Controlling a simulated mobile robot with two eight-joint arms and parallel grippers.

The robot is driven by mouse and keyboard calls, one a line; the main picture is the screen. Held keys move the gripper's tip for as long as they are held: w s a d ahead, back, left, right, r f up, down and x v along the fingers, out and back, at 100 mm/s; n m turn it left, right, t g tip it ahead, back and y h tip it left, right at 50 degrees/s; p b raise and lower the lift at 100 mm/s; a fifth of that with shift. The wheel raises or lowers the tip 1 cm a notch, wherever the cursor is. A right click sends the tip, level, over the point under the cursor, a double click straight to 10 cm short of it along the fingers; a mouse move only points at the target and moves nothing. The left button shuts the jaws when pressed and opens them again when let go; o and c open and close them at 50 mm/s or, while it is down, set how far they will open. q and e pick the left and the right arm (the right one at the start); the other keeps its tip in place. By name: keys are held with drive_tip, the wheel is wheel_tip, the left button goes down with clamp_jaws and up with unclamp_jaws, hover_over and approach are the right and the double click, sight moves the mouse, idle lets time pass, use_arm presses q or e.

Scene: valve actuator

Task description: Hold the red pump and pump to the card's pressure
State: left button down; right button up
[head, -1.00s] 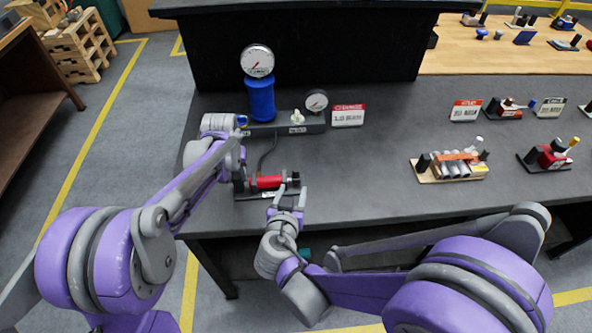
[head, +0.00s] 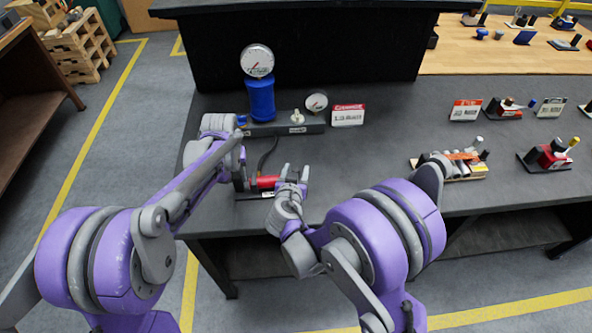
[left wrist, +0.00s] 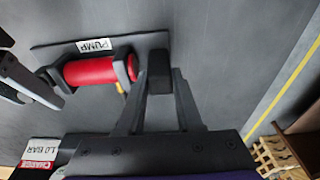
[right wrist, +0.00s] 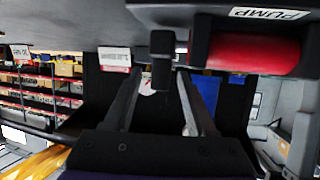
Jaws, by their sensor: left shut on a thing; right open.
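The red pump (head: 266,182) lies on its dark base on the bench, with a PUMP label. Its red body also shows in the left wrist view (left wrist: 95,70) and the right wrist view (right wrist: 255,52). My left gripper (left wrist: 158,82) is shut on the upright black post at one end of the pump. My right gripper (head: 294,171) is open at the pump's right end; in its wrist view a black block (right wrist: 162,60) shows between its fingers. The card (head: 347,115) reads CHARGE, and 1.0 BAR in the left wrist view (left wrist: 40,150). The small gauge's (head: 316,102) reading is too small to tell.
A blue cylinder (head: 261,98) with a large gauge (head: 256,61) stands behind the pump on a dark manifold (head: 306,127). A hose (head: 267,152) runs towards the pump. Other cards and small devices stand at the right. The bench between is clear.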

drive_tip(key=shift+f, duration=0.15)
drive_tip(key=shift+s, duration=0.1)
clamp_jaws()
idle(1.2)
